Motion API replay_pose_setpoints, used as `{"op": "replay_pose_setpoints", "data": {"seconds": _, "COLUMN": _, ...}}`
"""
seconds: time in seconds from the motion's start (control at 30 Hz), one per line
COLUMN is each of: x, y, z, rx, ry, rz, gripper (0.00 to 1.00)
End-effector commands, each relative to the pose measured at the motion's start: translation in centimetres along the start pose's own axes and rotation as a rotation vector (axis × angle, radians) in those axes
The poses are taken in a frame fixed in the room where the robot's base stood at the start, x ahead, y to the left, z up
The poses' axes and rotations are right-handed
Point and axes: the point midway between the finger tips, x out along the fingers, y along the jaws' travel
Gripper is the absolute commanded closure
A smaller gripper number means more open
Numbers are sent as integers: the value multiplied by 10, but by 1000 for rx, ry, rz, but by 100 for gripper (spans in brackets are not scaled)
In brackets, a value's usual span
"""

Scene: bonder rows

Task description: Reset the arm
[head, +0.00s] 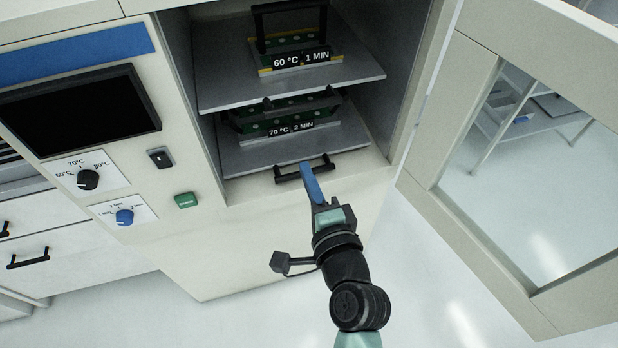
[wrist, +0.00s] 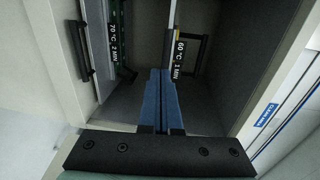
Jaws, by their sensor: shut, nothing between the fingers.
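My gripper (head: 311,182) has blue fingers that are shut with nothing between them. In the head view it is in front of the open oven chamber, close to the black handle (head: 304,170) on the lower shelf's front; I cannot tell whether they touch. In the wrist view the shut fingers (wrist: 161,88) point into the chamber. My arm reaches up from the bottom of the head view.
The oven door (head: 450,190) stands open at right. A carrier labelled 60 °C, 1 MIN (head: 300,58) sits on the upper shelf (head: 225,95). Another labelled 70 °C, 2 MIN (head: 291,129) sits on the lower shelf (head: 240,160). Knobs and a green button (head: 186,200) are at left.

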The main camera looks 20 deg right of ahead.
Motion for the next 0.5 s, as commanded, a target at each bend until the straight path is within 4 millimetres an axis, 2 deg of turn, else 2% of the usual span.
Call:
{"op": "replay_pose_setpoints", "data": {"seconds": 0.37, "x": -5, "y": -3, "z": 1, "rx": -6, "ry": -1, "rz": -4, "gripper": 100}}
{"op": "replay_pose_setpoints", "data": {"seconds": 0.47, "x": 2, "y": -28, "z": 5, "rx": -85, "ry": -7, "rz": -41, "gripper": 100}}
{"op": "replay_pose_setpoints", "data": {"seconds": 0.5, "x": 6, "y": -47, "z": 8, "rx": -142, "ry": -9, "rz": -69, "gripper": 100}}
